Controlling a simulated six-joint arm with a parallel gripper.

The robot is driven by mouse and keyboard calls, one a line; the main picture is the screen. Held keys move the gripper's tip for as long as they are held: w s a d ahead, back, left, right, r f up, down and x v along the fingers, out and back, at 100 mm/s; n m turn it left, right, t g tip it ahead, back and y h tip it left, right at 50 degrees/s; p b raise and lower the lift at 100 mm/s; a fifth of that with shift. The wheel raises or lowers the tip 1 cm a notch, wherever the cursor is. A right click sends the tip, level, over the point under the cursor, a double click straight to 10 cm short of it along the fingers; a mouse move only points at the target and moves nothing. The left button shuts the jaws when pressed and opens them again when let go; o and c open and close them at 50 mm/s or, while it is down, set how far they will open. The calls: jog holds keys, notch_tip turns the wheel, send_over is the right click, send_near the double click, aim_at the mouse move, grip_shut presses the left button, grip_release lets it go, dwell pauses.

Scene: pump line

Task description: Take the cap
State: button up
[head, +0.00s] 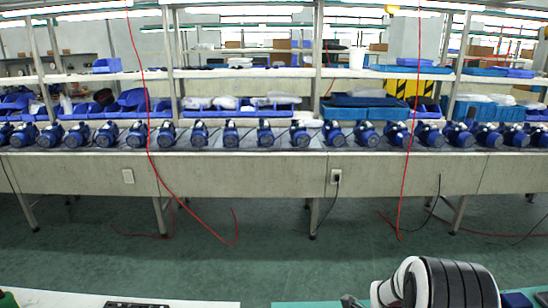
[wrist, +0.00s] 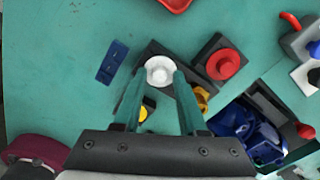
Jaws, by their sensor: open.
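In the wrist view, a round white piece (wrist: 160,69), which looks like the cap, sits on a dark block at the upper middle. My gripper (wrist: 160,80) is open, its two teal fingers apart. The white piece lies between the fingertips in the picture. I cannot tell whether the fingers touch it or are still above it. Nothing is held. A round red knob-like piece (wrist: 226,63) sits on another dark block to the right. The head view does not show the cap or the gripper.
In the wrist view, a yellow part (wrist: 201,97) and a blue pump-like part (wrist: 245,130) lie right of the fingers. A dark blue plate (wrist: 112,62) lies left. Green table is clear at upper left. The head view shows a bench of blue pumps (head: 300,134) behind.

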grip_shut()
jog(key=shift+r, duration=0.7)
jog(key=shift+r, duration=2.15)
